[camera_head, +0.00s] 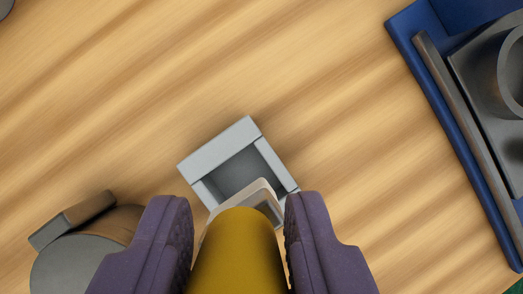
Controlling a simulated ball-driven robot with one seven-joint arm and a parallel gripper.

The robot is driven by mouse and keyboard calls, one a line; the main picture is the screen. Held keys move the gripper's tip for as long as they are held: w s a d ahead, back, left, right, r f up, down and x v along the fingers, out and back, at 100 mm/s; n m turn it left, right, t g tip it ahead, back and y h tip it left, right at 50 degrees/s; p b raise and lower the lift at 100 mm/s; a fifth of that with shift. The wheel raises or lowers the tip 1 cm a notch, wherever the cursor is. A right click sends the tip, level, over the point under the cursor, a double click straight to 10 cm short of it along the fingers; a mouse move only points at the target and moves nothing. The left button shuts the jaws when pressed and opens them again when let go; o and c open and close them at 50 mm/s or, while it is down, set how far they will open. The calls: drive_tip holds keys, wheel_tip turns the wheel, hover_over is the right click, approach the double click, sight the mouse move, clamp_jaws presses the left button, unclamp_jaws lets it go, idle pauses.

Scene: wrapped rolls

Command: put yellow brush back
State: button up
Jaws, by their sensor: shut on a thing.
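The yellow brush (240,260) is between the two purple fingers of my gripper (239,208), which is shut on it. Its rounded yellow end faces up the picture. A beige, frame-like piece (262,190) shows just beyond the yellow end; I cannot tell whether it belongs to the brush. A light grey, square, open-topped holder (222,148) stands on the wooden table just beyond my fingertips. The holder's inside looks dark and empty at its far part. Its near side is partly hidden by the beige piece and the brush.
A grey round thing with a handle (80,258), like a mug, is at the lower left, close to my left finger. A blue tray (440,105) with grey parts is on the right. The wooden table (330,90) is clear between the holder and tray.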

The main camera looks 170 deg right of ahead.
sight(242, 202)
wheel_tip(242, 202, down, 7)
drive_tip(key=shift+b, duration=1.05)
drive_tip(key=shift+f, duration=0.15)
drive_tip(key=o, duration=1)
drive_tip(key=shift+o, duration=0.2)
